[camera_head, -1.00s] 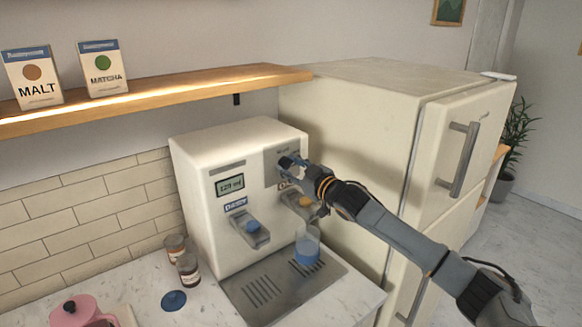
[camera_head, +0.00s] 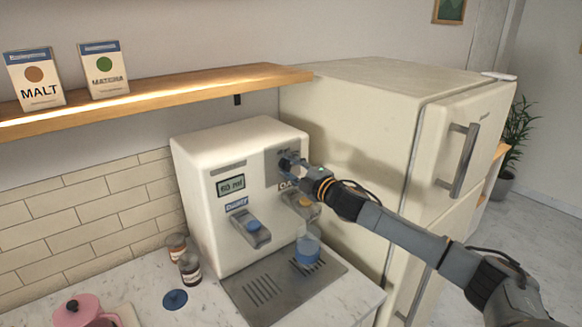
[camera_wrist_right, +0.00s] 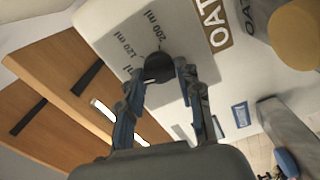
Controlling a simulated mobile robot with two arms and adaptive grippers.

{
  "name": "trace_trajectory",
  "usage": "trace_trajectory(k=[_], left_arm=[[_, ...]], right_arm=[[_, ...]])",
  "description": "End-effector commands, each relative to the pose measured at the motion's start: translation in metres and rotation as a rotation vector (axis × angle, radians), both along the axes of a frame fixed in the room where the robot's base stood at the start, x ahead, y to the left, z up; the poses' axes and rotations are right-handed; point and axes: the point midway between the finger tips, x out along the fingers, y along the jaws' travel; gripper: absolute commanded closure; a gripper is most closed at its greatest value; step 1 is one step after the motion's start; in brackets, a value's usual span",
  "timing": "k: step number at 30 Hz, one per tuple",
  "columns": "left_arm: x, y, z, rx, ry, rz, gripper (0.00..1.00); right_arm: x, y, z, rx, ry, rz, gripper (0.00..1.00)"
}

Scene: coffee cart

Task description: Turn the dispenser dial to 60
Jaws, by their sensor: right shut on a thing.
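The white dispenser (camera_head: 200,160) stands on the counter, and its display (camera_head: 231,186) reads 60 ml. The dark round dial shows in the right wrist view (camera_wrist_right: 158,67), on a grey plate (camera_wrist_right: 110,35) with 120 ml and 200 ml marks; a further mark is partly hidden. My right gripper (camera_head: 287,163) is at the dial, with its two fingers on either side of it, shut on it. The fingers show in the right wrist view too (camera_wrist_right: 158,85). In the head view the gripper covers most of the dial. My left gripper is not in view.
A clear cup with blue (camera_head: 307,249) stands on the drip tray (camera_head: 262,312) under the oat spout. The blue dairy lever (camera_head: 253,226) is to its left. Two small jars, a blue lid (camera_head: 175,299) and a pink pot (camera_head: 82,312) are on the counter. A fridge (camera_head: 365,120) stands right.

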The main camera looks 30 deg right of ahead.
Motion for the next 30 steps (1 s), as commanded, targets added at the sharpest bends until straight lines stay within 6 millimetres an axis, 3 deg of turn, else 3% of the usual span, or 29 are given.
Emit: trace_trajectory(k=[12,30], left_arm=[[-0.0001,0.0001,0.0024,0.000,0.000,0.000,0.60],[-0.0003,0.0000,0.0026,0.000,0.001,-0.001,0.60]], right_arm=[[0.0000,0.0002,-0.0009,-0.209,-0.015,0.000,0.96],[-0.0001,0.0002,-0.0015,-0.247,-0.018,0.000,0.96]])
